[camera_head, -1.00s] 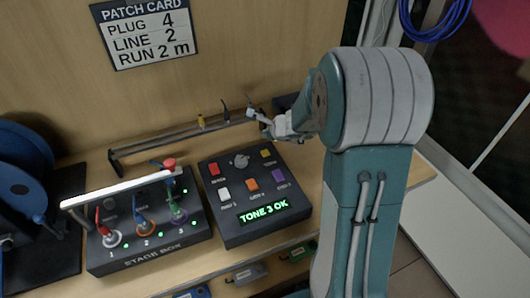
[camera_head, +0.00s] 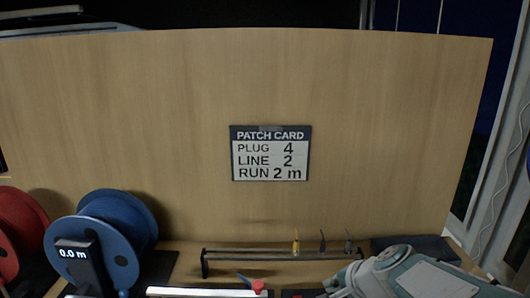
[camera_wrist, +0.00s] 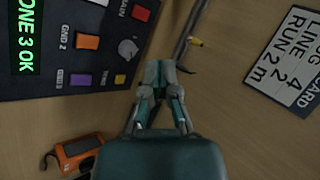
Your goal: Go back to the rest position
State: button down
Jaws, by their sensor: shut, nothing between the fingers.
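My gripper (camera_wrist: 160,75) is seen from above in the wrist view, its fingers together with nothing between them. It is above the bench, between the dark control box (camera_wrist: 75,50) and the patch card (camera_wrist: 285,60). The box shows colored buttons, a knob and a green display whose visible part reads "ONE 3 OK". In the head view my arm reaches in at the lower right, below the patch card (camera_head: 270,153), and the gripper's tip is at the bottom edge, too small to judge there.
A blue reel (camera_head: 105,235) with a "0.0 m" readout and a red reel (camera_head: 18,240) stand at the left. A rail (camera_head: 230,256) with several small plugs runs along the back panel. An orange device (camera_wrist: 77,152) lies on the bench near my gripper. The panel's upper part is bare.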

jog(key=s+d+r+n+g+h, duration=0.1)
jog(key=s+r+n+h, duration=0.2)
jog(key=s+n, duration=0.8)
jog(key=shift+s+d+g+h, duration=0.25)
jog(key=shift+s+h, duration=0.45)
jog(key=shift+s, duration=2.6)
jog(key=shift+a, duration=0.1)
